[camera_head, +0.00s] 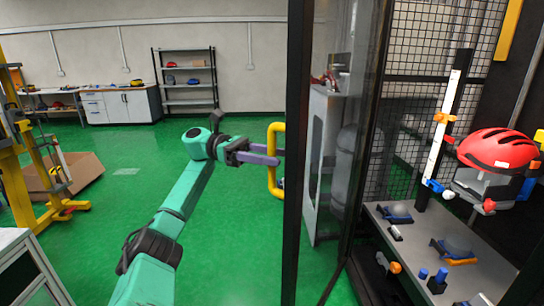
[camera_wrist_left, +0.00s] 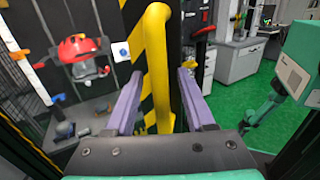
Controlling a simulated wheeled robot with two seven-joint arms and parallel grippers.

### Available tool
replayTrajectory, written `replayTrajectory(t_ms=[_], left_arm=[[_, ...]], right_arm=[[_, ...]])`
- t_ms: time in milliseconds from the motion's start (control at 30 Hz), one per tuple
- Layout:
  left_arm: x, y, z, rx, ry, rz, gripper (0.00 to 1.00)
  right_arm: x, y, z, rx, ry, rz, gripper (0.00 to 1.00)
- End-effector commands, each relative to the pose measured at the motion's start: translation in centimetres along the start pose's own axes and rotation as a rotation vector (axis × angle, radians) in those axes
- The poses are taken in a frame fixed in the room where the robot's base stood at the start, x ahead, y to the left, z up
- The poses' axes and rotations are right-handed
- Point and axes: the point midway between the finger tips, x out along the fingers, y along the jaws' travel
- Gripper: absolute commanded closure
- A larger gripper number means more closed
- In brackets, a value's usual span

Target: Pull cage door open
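The cage door (camera_head: 297,190) is a tall dark-framed, see-through panel in the middle of the head view. A yellow bar handle (camera_head: 273,165) stands upright on its left edge. The handle also shows in the wrist view (camera_wrist_left: 160,60), beside a black-and-yellow striped edge. My left gripper (camera_head: 268,156) is at the handle, with its purple fingers reaching past it. In the wrist view the left gripper (camera_wrist_left: 158,95) is open, one finger on each side of the handle, with a visible gap on the left. I cannot tell whether the right finger touches it. My right gripper is not in view.
Inside the cage, a red helmet (camera_head: 497,149) sits on a mount above a grey bench (camera_head: 470,278) with small fixtures. A yellow frame (camera_head: 20,150) and a cardboard box (camera_head: 82,172) stand far left. Green floor (camera_head: 235,245) left of the door is clear.

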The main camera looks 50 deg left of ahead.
Motion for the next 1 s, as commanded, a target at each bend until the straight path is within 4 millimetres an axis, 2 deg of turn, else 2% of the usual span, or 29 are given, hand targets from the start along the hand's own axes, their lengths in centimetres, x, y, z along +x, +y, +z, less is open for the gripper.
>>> replayTrajectory(t_ms=[200, 333, 500, 800, 1000], left_arm=[[-0.7, 0.1, 0.0, -0.002, 0.001, 0.001, 0.45], [-2.8, 0.1, 0.1, -0.001, 0.000, 0.005, 0.45], [-5.4, 0.0, 0.4, -0.002, 0.001, 0.002, 0.45], [-7.3, 0.0, 0.1, -0.001, 0.001, -0.001, 0.45], [-7.5, 0.0, 0.0, 0.001, -0.001, 0.001, 0.45]], right_arm=[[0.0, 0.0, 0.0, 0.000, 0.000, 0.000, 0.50], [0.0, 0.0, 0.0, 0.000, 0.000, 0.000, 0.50], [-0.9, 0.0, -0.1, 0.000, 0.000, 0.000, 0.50], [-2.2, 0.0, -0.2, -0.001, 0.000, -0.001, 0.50], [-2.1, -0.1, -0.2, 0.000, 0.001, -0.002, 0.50]])
